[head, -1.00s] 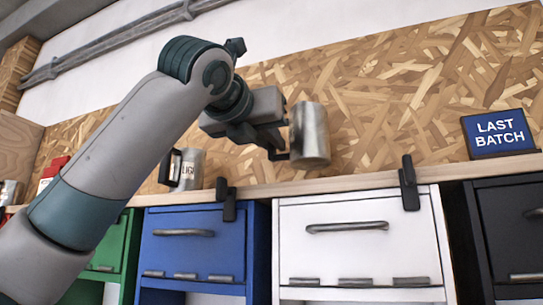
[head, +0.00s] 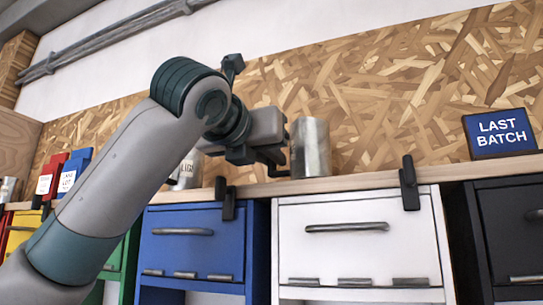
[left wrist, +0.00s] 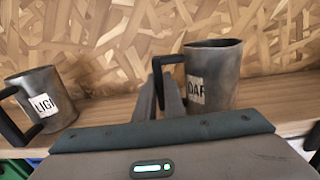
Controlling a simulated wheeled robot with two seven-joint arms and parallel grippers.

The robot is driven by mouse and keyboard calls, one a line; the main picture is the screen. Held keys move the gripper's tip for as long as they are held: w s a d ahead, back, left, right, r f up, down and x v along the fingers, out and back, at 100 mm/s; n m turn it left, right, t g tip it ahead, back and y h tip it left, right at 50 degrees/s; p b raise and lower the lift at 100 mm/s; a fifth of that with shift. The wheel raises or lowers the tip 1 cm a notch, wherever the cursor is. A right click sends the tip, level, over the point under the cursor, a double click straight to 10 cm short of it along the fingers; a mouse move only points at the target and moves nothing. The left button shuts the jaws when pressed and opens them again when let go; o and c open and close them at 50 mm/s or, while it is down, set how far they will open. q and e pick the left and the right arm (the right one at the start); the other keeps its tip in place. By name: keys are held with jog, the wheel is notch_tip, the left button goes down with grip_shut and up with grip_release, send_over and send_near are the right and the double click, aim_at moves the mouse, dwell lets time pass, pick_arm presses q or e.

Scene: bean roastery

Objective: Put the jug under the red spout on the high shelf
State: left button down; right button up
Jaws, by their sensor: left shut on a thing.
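A grey metal jug (head: 312,150) is at the shelf (head: 370,182), above the white unit. My left gripper (head: 272,155) is shut on its black handle. In the left wrist view the held jug (left wrist: 222,75) is upright, with a label that reads "DAR", partly hidden. My left gripper's fingers (left wrist: 166,98) close on the handle there. The jug's base is at shelf height; I cannot tell whether it touches. A second metal jug (left wrist: 45,98), labelled "LIGH", stands to the left, mostly hidden by my arm in the head view. No red spout shows clearly. My right gripper is out of view.
Below the shelf are yellow (head: 20,232), green, blue (head: 185,240), white (head: 360,235) and black (head: 505,225) units. Dark clips (head: 409,183) stick up at the shelf's edge. A "LAST BATCH" sign (head: 500,134) stands right. Red and blue labelled packs (head: 75,170) stand left.

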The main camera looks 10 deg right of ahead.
pick_arm(q)
jog(key=shift+f, duration=0.15)
jog(key=c, duration=1.9)
grip_release()
jog(key=shift+o, duration=0.3)
